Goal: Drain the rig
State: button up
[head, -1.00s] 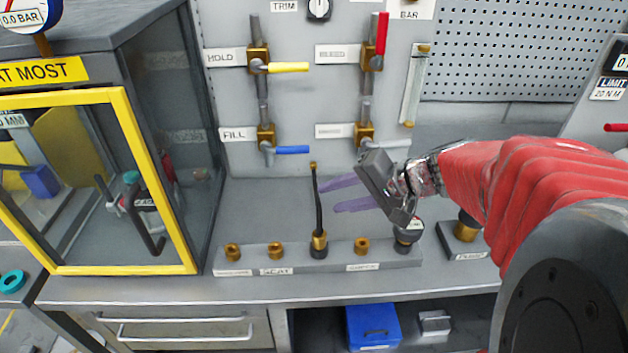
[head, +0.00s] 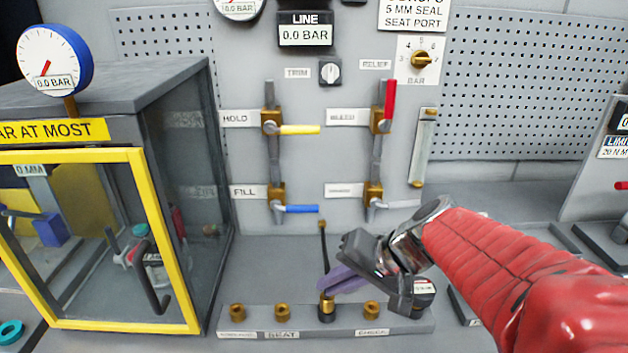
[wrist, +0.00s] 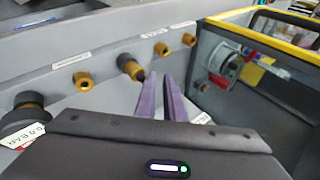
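The rig panel (head: 335,165) carries four valves. The HOLD valve's yellow handle (head: 299,130) and the FILL valve's blue handle (head: 301,209) lie horizontal. The BLEED valve's red handle (head: 389,98) stands vertical, in line with its pipe. The lower right valve's pale handle (head: 402,204) lies roughly horizontal; its label is too blurred to read. The LINE display (head: 304,36) reads 0.0 BAR. My gripper (head: 335,282) is low in front of the panel, above the fitting rail, touching no valve.
The rail (head: 300,322) holds several brass fittings and a black hose (head: 323,245) standing near my fingers. A yellow-framed cabinet (head: 160,220) stands at left, with a gauge (head: 50,60) above it. A sight tube (head: 424,148) is right of the valves.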

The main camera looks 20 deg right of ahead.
jog(key=s+n, duration=0.1)
jog(key=s, duration=0.1)
jog(key=s+a+n+h, duration=0.1)
jog(key=s+a+n+g+h, duration=0.1)
jog(key=s, duration=0.1)
jog(key=shift+s+a, duration=0.25)
jog(key=shift+s, duration=0.1)
grip_shut()
jog(key=s+n+h, duration=0.1)
jog(key=s+d+r+n+h, duration=0.1)
jog(key=s, duration=0.1)
jog(key=s+n+h, duration=0.1)
jog(key=shift+s+d+r+t+h, duration=0.2)
jog(key=shift+r+t+h, duration=0.1)
jog(key=shift+t, duration=0.1)
